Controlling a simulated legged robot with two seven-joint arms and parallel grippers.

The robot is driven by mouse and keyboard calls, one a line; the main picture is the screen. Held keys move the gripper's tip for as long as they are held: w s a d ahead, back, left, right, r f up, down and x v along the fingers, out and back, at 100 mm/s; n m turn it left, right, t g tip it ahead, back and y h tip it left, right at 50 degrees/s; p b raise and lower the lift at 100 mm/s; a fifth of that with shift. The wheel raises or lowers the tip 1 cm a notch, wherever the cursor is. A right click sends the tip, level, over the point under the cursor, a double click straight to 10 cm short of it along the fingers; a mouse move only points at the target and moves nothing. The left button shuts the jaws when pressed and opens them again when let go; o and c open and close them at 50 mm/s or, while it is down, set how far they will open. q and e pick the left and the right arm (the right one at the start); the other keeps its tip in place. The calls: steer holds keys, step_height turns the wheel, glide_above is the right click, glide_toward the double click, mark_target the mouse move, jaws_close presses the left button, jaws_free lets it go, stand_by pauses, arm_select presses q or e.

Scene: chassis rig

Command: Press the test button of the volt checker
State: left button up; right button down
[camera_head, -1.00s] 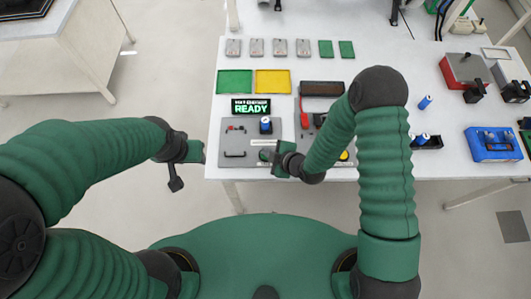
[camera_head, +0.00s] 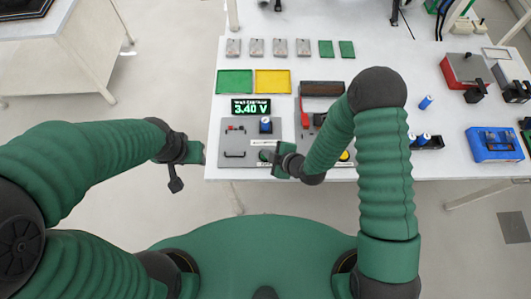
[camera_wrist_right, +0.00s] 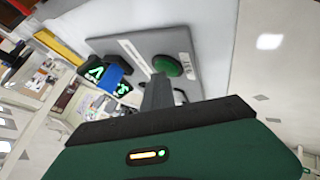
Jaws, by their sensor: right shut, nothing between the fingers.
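The volt checker (camera_head: 237,143) is a grey panel at the table's front edge, with a blue cell (camera_head: 265,126) standing upright on it. The display (camera_head: 251,107) behind it is lit and reads "3.40 V" in green. The round green test button (camera_wrist_right: 167,65) is at the panel's front right; in the head view my gripper partly covers it. My right gripper (camera_head: 276,159) is shut and empty, its fingertips (camera_wrist_right: 157,84) right by the button; I cannot tell whether they touch it. My left gripper (camera_head: 197,153) hangs off the table's front left edge; its jaws are unclear.
A second grey panel with a red lever (camera_head: 304,115) lies to the right, partly behind my right arm. Green (camera_head: 234,82) and yellow (camera_head: 273,82) trays lie behind the display. A blue box (camera_head: 492,146) is at the far right.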

steer(key=shift+r+p, duration=0.4)
steer(key=shift+r, duration=0.35)
step_height(320, 180, up, 5)
steer(key=p, duration=0.4)
steer(key=shift+r, duration=0.1)
stand_by(0.3)
steer(key=shift+d, duration=0.1)
steer(key=s+d+r+m+g+h+b, duration=0.1)
steer(key=d+r+m+h+b, duration=0.15)
steer(key=d+m, duration=0.35)
steer(key=s+d+r+m+g+h+b, duration=0.1)
steer(key=d+r+m+h+b, duration=0.2)
steer(key=d, duration=0.5)
steer(key=s+d+r+m+g+b, duration=0.2)
steer(key=s+d+r+m+b, duration=0.1)
steer(key=s+m, duration=0.5)
steer(key=shift+s+d+h, duration=0.15)
steer(key=shift+d+h, duration=0.2)
steer(key=shift+d, duration=0.45)
